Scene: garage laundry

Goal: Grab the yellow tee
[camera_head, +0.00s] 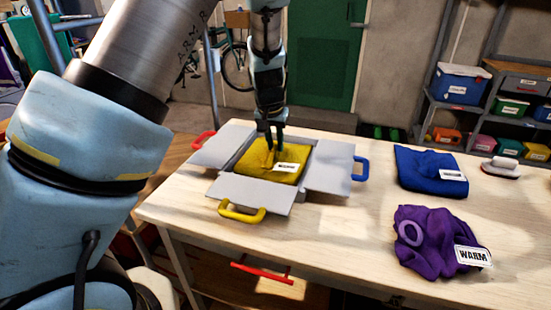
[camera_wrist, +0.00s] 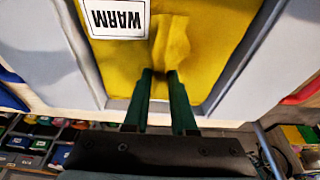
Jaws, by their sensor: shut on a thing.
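The yellow tee (camera_head: 256,167) lies folded in the middle of a grey box with its flaps spread open on the table. A white label rests on its right part; in the wrist view the label on the yellow tee (camera_wrist: 204,45) reads WARM. My gripper (camera_head: 274,146) points down onto the tee. In the wrist view the green fingers of my gripper (camera_wrist: 163,75) are close together with a raised fold of yellow cloth pinched at their tips. The tee still appears to lie within the box.
The grey box (camera_head: 253,192) has red, blue and yellow handles on its flaps. A folded blue garment (camera_head: 420,165) and a crumpled purple garment (camera_head: 430,228) lie on the right of the wooden table (camera_head: 340,240). A brush (camera_head: 501,167) lies at the far right. Shelves stand behind.

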